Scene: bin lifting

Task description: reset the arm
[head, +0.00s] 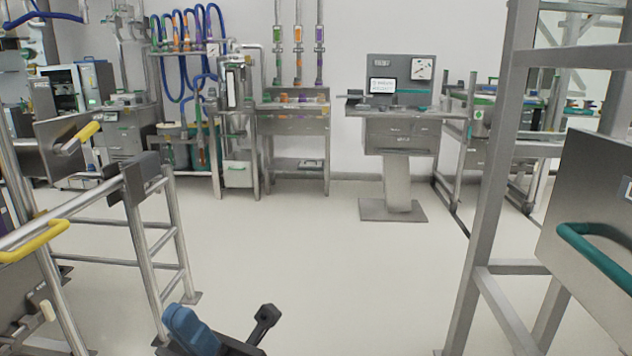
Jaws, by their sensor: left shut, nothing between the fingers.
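My left gripper (266,315) shows at the bottom edge, left of the middle. It is small and dark, beside a blue part of my arm. It is shut and empty, above the pale floor and touching nothing that I can see. My right gripper and right arm are out of view.
A metal frame with a yellow handle (36,240) stands close on the left. A steel post (490,150) and a panel with a green handle (600,258) stand close on the right. A pedestal workstation (396,130) stands at the back. The middle floor (320,240) is clear.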

